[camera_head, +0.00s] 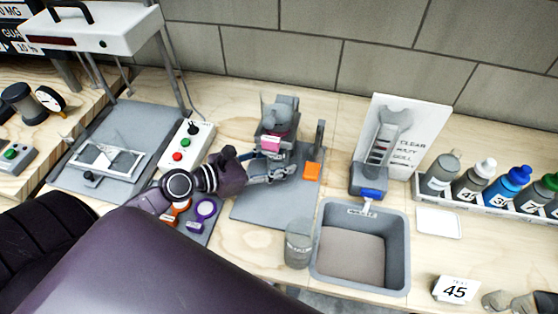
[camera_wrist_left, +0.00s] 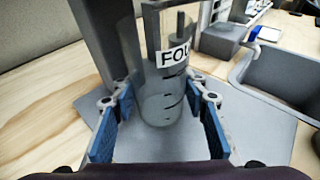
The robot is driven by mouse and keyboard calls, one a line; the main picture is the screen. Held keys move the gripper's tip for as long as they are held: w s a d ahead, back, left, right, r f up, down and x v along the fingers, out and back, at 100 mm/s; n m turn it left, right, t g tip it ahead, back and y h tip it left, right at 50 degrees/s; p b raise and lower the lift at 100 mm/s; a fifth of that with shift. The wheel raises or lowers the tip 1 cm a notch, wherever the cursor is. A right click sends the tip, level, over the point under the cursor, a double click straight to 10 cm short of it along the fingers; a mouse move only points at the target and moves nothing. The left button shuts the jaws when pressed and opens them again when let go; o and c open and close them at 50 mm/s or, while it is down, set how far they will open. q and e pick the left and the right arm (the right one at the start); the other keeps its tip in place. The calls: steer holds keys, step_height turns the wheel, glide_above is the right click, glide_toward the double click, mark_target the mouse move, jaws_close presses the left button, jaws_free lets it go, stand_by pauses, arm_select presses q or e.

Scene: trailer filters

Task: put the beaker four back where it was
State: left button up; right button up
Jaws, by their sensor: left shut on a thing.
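Beaker four (camera_wrist_left: 163,85) is a clear glass beaker with a white label reading "FOU" and dark level marks. In the left wrist view it stands upright between the blue finger pads of my left gripper (camera_wrist_left: 160,125), which is shut on it. Its bottom is over or on the grey base plate (camera_wrist_left: 245,125); I cannot tell if it touches. In the head view my left gripper (camera_head: 272,172) is over the same plate, in front of the stand (camera_head: 279,122) with a pink label. The beaker is hard to make out there. My right gripper is not in view.
A grey cup (camera_head: 298,245) stands left of the grey waste bin (camera_head: 400,240). A rack (camera_head: 480,205) of bottles is at right. A control box (camera_head: 188,146) is at left.

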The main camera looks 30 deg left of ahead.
arm_select(q)
steer(key=o, duration=1.2)
steer(key=shift+s, duration=0.15)
steer(key=shift+c, duration=0.2)
steer(key=shift+o, duration=0.8)
steer(key=shift+r, duration=0.1)
steer(key=shift+s+a, duration=0.15)
steer(key=shift+s, duration=0.05)
steer(key=b+v, duration=0.2)
steer(key=v, duration=0.8)
steer(key=shift+s+a+r, duration=0.25)
steer(key=shift+s+a, duration=0.05)
steer(key=shift+s, duration=0.25)
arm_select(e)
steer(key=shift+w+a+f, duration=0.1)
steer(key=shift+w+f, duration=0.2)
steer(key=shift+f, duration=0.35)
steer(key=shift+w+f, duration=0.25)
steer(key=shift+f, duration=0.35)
